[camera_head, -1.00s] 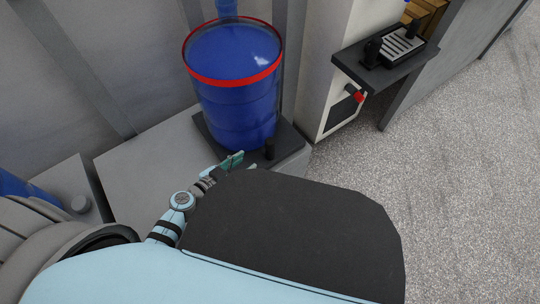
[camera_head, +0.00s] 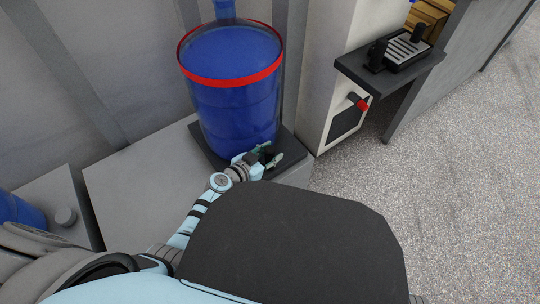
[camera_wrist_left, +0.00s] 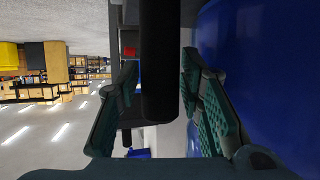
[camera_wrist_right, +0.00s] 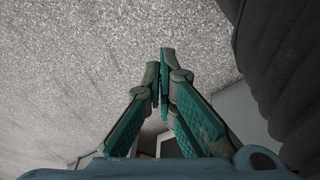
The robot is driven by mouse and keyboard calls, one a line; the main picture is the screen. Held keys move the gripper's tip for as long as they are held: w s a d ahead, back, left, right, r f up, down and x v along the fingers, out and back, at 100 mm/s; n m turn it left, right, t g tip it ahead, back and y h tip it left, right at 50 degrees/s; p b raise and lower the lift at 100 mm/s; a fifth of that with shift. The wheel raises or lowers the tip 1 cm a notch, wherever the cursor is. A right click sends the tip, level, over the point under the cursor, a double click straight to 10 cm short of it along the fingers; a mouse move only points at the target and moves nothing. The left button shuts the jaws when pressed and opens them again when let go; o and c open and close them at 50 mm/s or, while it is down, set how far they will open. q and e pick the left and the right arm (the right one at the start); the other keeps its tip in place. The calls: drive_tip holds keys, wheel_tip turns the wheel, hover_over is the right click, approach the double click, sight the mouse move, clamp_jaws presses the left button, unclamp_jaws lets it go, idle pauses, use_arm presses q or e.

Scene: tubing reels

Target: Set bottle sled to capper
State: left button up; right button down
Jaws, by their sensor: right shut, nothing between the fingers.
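A large blue drum-like bottle (camera_head: 235,105) with a red band round its top stands upright on a dark flat base (camera_head: 205,150), which I take for the sled, on a grey bench. A short black upright post stands at the base's front right corner; it shows large in the left wrist view (camera_wrist_left: 160,60). My left gripper (camera_head: 272,158) is at this post, its fingers open on either side of it, with a gap visible at least on one side. The bottle's blue side (camera_wrist_left: 255,70) is close beside one finger. My right gripper (camera_wrist_right: 160,65) is shut and empty, seen only in its wrist view over speckled floor.
A white column (camera_head: 330,65) stands right of the bottle, with a red knob (camera_head: 359,102) on its side. A dark shelf (camera_head: 390,77) beside it carries a slatted black tray with black posts (camera_head: 408,52). The floor at right is clear.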

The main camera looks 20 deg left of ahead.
use_arm(q)
drive_tip(key=shift+c, duration=0.3)
clamp_jaws()
